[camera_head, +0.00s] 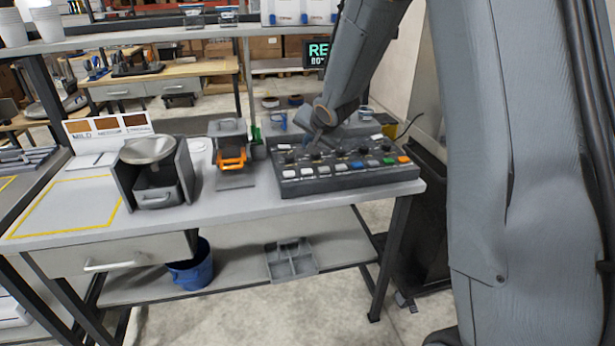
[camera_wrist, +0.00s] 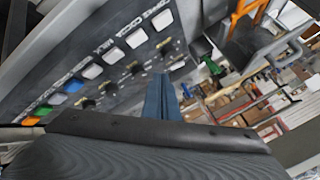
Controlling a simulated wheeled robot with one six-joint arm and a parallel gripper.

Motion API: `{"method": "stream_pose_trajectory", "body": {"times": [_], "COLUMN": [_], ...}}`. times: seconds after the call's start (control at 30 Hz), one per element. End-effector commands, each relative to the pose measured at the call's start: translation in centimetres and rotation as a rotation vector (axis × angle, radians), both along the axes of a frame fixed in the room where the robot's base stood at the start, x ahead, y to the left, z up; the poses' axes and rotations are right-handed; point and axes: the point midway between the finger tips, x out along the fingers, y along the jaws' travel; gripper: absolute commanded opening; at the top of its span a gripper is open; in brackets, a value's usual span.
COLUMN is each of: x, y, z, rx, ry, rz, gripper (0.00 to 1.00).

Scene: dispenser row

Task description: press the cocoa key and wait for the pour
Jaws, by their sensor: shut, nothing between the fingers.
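The key panel (camera_head: 345,181) is a dark box on the bench's right end with a front row of white, blue, green and orange keys and small knobs behind. In the wrist view the panel (camera_wrist: 60,62) appears turned, with the labels small and tilted. The label by the second white key (camera_wrist: 133,37) seems to read cocoa, but I cannot be sure. My gripper (camera_wrist: 163,97) is shut and empty, above the knob side of the panel, apart from the white keys. In the head view my gripper (camera_head: 318,135) is over the panel's left part, its tips partly hidden.
An orange-and-grey dispenser (camera_head: 231,158) stands left of the panel. Further left are a grey machine with a metal bowl (camera_head: 150,150) and a yellow-outlined area (camera_head: 65,207), which is clear. A shelf (camera_head: 170,36) with cups crosses behind, and a green-lettered display (camera_head: 318,52) hangs near my arm.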

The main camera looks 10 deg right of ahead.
Motion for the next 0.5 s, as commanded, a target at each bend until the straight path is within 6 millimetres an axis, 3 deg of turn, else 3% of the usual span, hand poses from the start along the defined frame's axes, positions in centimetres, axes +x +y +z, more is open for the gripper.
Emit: {"method": "stream_pose_trajectory", "body": {"times": [0.5], "x": [0.1], "y": [0.0], "z": [-4.8], "rx": [0.001], "ry": [0.001], "rz": [-0.001], "gripper": [0.0]}}
